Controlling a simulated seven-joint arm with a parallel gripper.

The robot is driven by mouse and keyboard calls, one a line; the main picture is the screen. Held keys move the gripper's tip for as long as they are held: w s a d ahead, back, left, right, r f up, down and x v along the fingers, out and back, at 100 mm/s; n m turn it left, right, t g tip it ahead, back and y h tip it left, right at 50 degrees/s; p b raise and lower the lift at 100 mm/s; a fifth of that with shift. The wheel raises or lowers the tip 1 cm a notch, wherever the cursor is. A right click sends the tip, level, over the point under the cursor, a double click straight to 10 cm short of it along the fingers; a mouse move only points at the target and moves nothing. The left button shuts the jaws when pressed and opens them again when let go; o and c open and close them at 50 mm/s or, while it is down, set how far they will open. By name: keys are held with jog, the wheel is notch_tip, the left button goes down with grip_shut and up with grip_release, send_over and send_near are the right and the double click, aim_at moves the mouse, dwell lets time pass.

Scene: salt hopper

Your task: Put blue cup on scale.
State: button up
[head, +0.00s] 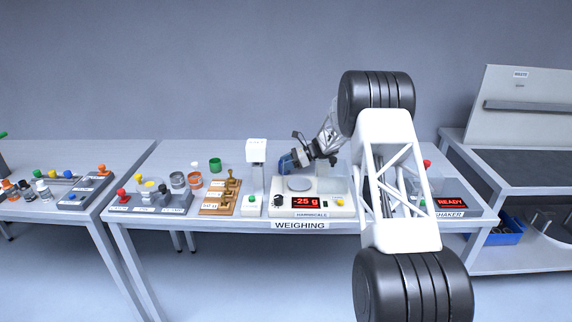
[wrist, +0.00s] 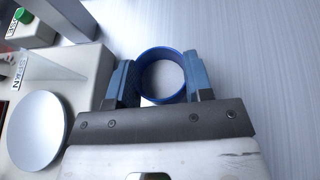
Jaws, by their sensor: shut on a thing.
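The blue cup (wrist: 160,51) shows in the wrist view as a blue ring seen from above, between my two fingers. My gripper (wrist: 161,84) is shut on it, one finger on each side. In the head view my gripper (head: 289,161) is just behind and above the scale's plate, and blue shows at its tip; cup and fingers are hard to tell apart there. The scale (head: 341,211) has a round pale plate (head: 300,184), which is empty and also shows at the left of the wrist view (wrist: 35,133). Its red display reads -25 g.
A white post-like device (head: 256,152) with a green button stands left of the scale. A clear upright panel (head: 331,178) stands at the scale's right rear. Bare table lies behind the scale.

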jog(key=shift+f, duration=0.2)
jog(key=o, duration=0.9)
jog(key=shift+o, duration=0.2)
jog(key=shift+r, duration=0.2)
jog(key=v, duration=1.2)
